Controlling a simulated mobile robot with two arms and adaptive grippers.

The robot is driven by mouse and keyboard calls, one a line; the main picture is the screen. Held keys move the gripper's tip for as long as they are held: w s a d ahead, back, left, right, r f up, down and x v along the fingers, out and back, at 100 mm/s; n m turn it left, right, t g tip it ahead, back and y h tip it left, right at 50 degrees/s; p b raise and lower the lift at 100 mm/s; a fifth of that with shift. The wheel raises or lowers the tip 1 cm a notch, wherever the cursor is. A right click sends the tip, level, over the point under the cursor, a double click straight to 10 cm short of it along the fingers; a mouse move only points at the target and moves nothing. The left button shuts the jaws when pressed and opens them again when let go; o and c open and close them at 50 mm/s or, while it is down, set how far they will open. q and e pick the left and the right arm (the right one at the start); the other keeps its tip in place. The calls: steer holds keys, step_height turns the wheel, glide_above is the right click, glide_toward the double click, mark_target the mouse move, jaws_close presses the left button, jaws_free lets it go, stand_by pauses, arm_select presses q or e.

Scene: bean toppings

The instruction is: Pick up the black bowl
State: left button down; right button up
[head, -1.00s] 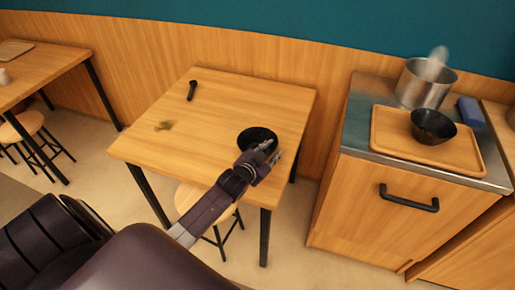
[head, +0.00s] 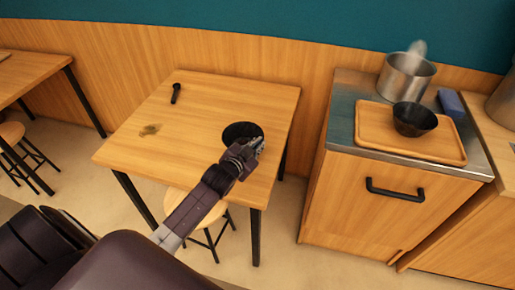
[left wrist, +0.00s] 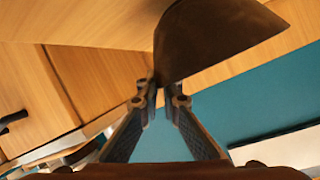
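A black bowl (head: 239,129) sits near the right edge of the wooden table (head: 200,115). My left gripper (head: 258,144) is at the bowl's near right side and covers part of it. In the left wrist view the dark bowl (left wrist: 215,40) fills the top. Its edge comes down to the tips of my left gripper (left wrist: 164,94), which are close together with a small gap. I cannot tell whether they are shut on the rim. A second black bowl (head: 414,120) stands on a wooden tray (head: 375,125) on the counter. My right gripper is not in view.
A dark, short-handled object (head: 176,93) and a brown patch (head: 150,130) are on the table's left part. A steel pot (head: 405,78) and a blue block (head: 451,102) stand on the counter. A stool (head: 190,207) is under the table. The table's middle is clear.

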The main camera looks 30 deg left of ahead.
arm_select(q)
step_height(320, 180, up, 17)
steer(key=s+d+f+m+h, duration=0.35)
steer(key=s+d+h, duration=0.25)
steer(key=s, duration=0.3)
steer(key=s+d+r+m+g+h, duration=0.3)
steer(key=s+d+m, duration=0.1)
steer(key=s, duration=0.2)
steer(key=s+d+r+m+g+h, duration=0.2)
steer(key=s+d+m+g+h, duration=0.15)
steer(key=s, duration=0.35)
steer(key=w+a+f+n+t+y, duration=0.2)
steer(key=w+a+n+t+y, duration=0.1)
steer(key=w, duration=0.3)
steer(key=w+a+f+n+t+y, duration=0.3)
steer(key=w, duration=0.4)
steer(key=w+a+r+n+y, duration=0.4)
steer(key=w+a+n+y, duration=0.1)
steer(key=w, duration=0.4)
steer(key=a+y, duration=0.1)
steer(key=a, duration=0.1)
steer(key=shift+a+t+y+p, duration=0.3)
steer(key=shift+t+y, duration=0.05)
